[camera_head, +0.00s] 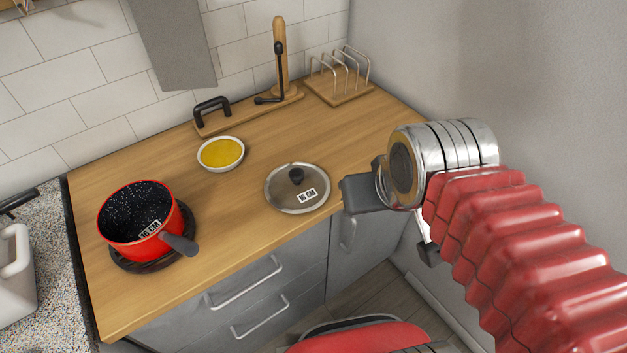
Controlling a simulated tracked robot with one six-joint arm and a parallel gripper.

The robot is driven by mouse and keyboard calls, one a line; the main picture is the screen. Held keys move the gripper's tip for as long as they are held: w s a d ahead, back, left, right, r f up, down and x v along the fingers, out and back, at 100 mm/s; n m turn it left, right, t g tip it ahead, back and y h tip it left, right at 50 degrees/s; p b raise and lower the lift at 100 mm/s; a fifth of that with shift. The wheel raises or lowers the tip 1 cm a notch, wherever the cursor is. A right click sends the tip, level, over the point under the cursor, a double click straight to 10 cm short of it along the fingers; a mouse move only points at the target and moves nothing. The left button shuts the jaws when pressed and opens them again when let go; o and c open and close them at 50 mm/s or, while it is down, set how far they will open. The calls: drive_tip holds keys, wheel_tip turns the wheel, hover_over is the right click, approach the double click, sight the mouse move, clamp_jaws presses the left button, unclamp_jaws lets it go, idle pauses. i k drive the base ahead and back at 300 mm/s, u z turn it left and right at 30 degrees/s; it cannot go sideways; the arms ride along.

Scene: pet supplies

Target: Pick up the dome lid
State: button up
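The dome lid (283,197) lies flat on the wooden countertop, knob up. It is a round glass lid with a metal rim, a dark knob and a white printed label. My gripper (397,223) hangs to the right of the lid, by the counter's front edge. Its two dark fingertips are spread apart, and nothing shows between them. The left fingertip appears close to the lid's right side in the picture, but I cannot tell the true gap or height. The wrist hides part of the gripper.
A red pot (130,240) with a dark handle stands on a dark trivet (190,240) at left. A bowl of yellow contents (220,153) sits behind the lid. A wooden board with a black handle (212,105), a wooden post (280,50) and a toast rack (340,75) stand behind.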

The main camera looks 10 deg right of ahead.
sight(295, 187)
drive_tip(key=z, duration=0.35)
drive_tip(key=k, duration=1.65)
drive_tip(key=u, duration=1.05)
drive_tip(key=i, duration=1)
